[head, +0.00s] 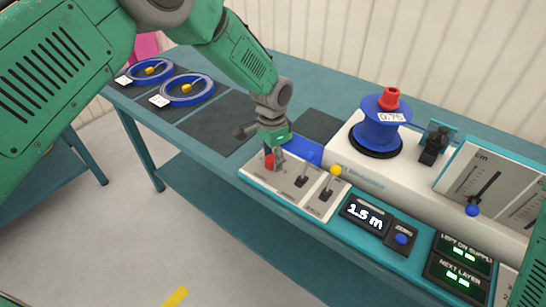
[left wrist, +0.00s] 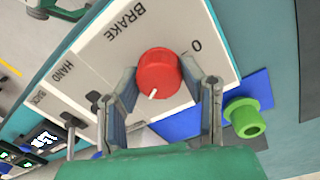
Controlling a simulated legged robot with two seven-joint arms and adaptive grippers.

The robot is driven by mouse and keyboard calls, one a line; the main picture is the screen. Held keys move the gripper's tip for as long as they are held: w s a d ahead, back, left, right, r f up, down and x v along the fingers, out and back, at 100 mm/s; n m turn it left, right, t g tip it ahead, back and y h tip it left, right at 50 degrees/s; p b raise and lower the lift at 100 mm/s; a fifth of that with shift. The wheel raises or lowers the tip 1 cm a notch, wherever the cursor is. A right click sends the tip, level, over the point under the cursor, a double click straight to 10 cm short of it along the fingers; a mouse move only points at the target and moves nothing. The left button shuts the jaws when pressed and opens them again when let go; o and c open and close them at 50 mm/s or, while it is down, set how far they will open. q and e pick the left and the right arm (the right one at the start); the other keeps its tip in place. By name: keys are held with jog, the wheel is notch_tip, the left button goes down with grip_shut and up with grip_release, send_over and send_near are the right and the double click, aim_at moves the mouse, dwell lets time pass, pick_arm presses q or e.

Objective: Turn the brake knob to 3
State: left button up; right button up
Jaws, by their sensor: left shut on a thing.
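The red brake knob (left wrist: 158,70) sits on a pale panel (left wrist: 105,62) marked BRAKE. Its white pointer line points down and slightly left in the left wrist view. A 0 is printed to the right of the knob; no other scale number shows there. My left gripper (left wrist: 160,75) has one finger on each side of the knob and is shut on it. In the head view the left gripper (head: 273,155) reaches down onto the red knob (head: 269,162) at the panel's left end. My right gripper is in neither view.
Two levers, black-tipped (head: 302,181) and yellow-tipped (head: 335,171), stand just right of the knob. A blue spool (head: 380,131) stands behind on a white housing. A 1.5 m display (head: 365,214) is farther right.

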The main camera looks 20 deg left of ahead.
pick_arm(q)
jog(key=m, duration=0.5)
jog(key=shift+w+d+r+m, duration=0.1)
jog(key=shift+w+r+m, duration=0.1)
jog(key=shift+w+m, duration=0.1)
dwell(0.5)
jog(key=o, duration=1.1)
jog(key=shift+o, duration=0.2)
jog(key=shift+s+f, duration=0.1)
jog(key=shift+f, duration=0.05)
jog(key=shift+r, duration=0.2)
notch_tip(320, 180, up, 11)
jog(key=shift+w+r, duration=0.2)
jog(key=shift+w, duration=0.05)
